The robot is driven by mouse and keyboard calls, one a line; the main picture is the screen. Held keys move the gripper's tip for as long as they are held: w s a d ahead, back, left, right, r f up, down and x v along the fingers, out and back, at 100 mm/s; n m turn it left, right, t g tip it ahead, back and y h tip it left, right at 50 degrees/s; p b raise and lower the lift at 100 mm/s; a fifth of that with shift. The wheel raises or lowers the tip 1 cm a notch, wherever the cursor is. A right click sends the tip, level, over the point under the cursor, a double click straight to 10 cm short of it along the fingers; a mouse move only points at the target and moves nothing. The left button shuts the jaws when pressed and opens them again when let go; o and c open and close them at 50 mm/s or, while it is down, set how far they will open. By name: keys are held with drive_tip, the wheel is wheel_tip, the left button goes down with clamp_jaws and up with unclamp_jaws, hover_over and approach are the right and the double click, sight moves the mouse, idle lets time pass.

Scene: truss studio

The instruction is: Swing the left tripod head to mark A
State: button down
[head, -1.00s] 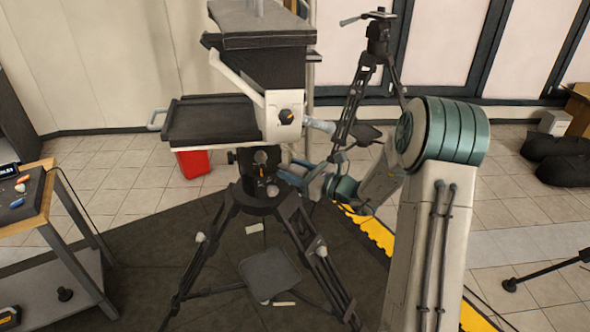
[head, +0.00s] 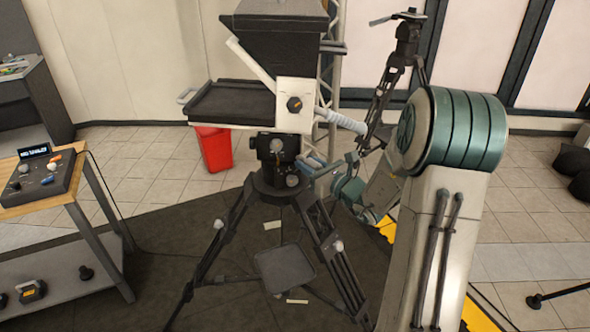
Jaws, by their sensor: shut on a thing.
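The left tripod (head: 330,262) stands upright on the dark mat, with a black head (head: 275,152) on top. The head carries a prompter rig with a dark hood (head: 280,40), a flat tray (head: 232,103) and a pale box with a black knob. A pale ribbed handle (head: 343,121) sticks out to the right. My gripper (head: 312,166) is at the right side of the head, below this handle. It is shut on a part of the head, but the small fingertips hide which part. I cannot make out mark A.
A wooden-topped cart (head: 50,200) with a control box (head: 42,174) stands at left. A red bin (head: 214,147) is behind the rig. A second tripod (head: 400,60) stands at back right.

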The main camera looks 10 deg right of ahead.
idle(0.3)
drive_tip(key=c, duration=1.1)
unclamp_jaws()
drive_tip(key=b+v, duration=0.2)
drive_tip(key=v, duration=1.2)
drive_tip(key=shift+a+r, duration=0.1)
drive_tip(key=s+a+f+n+g+y, duration=0.1)
drive_tip(key=s+a+f+n+g, duration=0.1)
drive_tip(key=s+a+n+g, duration=1.3)
drive_tip(key=s+d+n+t+h, duration=0.2)
drive_tip(key=s+d+n+h, duration=0.2)
drive_tip(key=n+h, duration=0.5)
drive_tip(key=d+n, duration=0.1)
drive_tip(key=n, duration=0.5)
drive_tip(key=shift+s+r+h, duration=0.15)
drive_tip(key=shift+s+h, duration=0.1)
drive_tip(key=shift+h, duration=0.15)
